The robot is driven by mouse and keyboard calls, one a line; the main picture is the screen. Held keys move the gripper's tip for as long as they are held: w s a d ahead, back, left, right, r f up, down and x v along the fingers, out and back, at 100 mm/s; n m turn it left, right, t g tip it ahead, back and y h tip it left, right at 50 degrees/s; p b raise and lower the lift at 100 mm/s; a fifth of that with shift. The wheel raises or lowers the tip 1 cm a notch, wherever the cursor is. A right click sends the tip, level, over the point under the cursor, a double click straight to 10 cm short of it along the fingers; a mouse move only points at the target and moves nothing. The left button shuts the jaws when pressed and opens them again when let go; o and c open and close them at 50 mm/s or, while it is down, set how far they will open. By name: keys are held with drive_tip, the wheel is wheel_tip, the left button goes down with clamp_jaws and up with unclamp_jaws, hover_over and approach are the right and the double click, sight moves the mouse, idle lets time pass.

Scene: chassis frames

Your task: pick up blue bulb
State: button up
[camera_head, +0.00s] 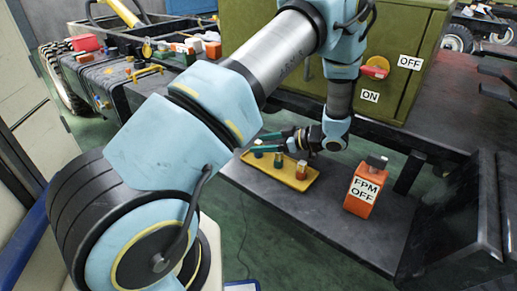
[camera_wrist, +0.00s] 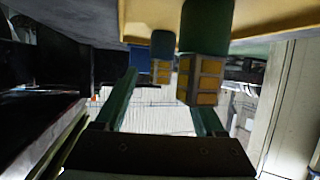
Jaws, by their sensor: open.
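A yellow tray (camera_head: 262,178) on the dark shelf holds small bulbs in a row. The blue bulb (camera_head: 258,151) is at its left end, with a green bulb (camera_head: 278,160) in the middle and a red-topped one (camera_head: 301,170) at the right. My gripper (camera_head: 262,143) lies level above the tray, pointing left, its fingertips close to the blue bulb and partly covering it. The wrist view looks upside down. There my gripper (camera_wrist: 165,95) has its green fingers apart with nothing between them. A blue piece (camera_wrist: 140,60) shows beyond greenish pieces with yellow blocks; contact cannot be told.
An orange box marked "FPM OFF" (camera_head: 362,190) stands on the shelf right of the tray. A green cabinet (camera_head: 405,55) with a red knob (camera_head: 376,68) rises behind my wrist. Loose parts crowd the bench at the upper left. Shelf in front of the tray is clear.

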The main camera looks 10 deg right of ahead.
drive_tip(key=shift+x, duration=0.8)
drive_tip(key=shift+c, duration=0.3)
clamp_jaws()
